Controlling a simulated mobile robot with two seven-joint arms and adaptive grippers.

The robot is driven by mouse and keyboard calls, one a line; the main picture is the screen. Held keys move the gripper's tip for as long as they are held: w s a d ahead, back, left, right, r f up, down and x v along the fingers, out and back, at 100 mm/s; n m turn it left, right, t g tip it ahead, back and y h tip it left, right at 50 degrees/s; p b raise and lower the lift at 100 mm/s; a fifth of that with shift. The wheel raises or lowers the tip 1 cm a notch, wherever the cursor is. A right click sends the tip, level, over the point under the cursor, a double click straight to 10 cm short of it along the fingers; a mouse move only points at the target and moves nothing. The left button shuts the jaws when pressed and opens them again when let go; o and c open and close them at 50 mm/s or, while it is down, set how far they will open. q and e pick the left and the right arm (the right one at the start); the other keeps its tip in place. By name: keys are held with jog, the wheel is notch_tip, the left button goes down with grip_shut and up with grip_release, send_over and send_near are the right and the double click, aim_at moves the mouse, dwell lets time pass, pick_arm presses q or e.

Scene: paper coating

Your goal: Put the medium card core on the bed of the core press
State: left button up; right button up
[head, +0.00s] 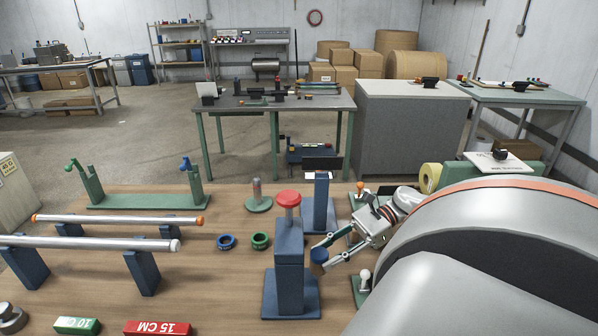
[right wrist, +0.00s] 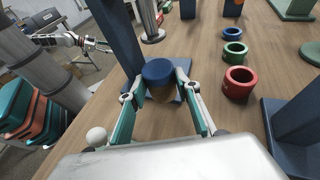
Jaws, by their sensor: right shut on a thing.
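The core press, a dark blue upright with a red knob (head: 288,197) on a square base (head: 270,305), stands at the front middle of the wooden bench. My right gripper (head: 322,252) is shut on a card core (right wrist: 160,91) with a blue top and brown lower part. In the head view the core (head: 319,256) is just right of the press upright. In the right wrist view it hangs upright beside the upright (right wrist: 118,40), near the base. I cannot tell whether it touches the bed. My left gripper (right wrist: 97,43) is small and far off in that view.
Two metal rods (head: 118,220) on blue stands lie at the left. Green (head: 76,325) and red (head: 157,328) blocks are in front.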

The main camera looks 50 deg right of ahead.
jog(key=shift+f, duration=0.5)
jog(key=shift+w+a, duration=0.15)
jog(key=shift+a, duration=0.1)
jog(key=shift+w+a, duration=0.55)
jog(key=shift+a, duration=0.5)
jog(key=shift+w+a, duration=0.5)
jog(key=shift+a, duration=0.6)
jog(key=shift+w+a, duration=0.55)
jog(key=shift+a, duration=0.5)
jog(key=shift+w+a+f, duration=0.1)
jog(key=shift+a+f, duration=0.1)
jog(key=shift+f, duration=0.5)
jog(key=shift+f, duration=0.1)
jog(key=o, duration=1.1)
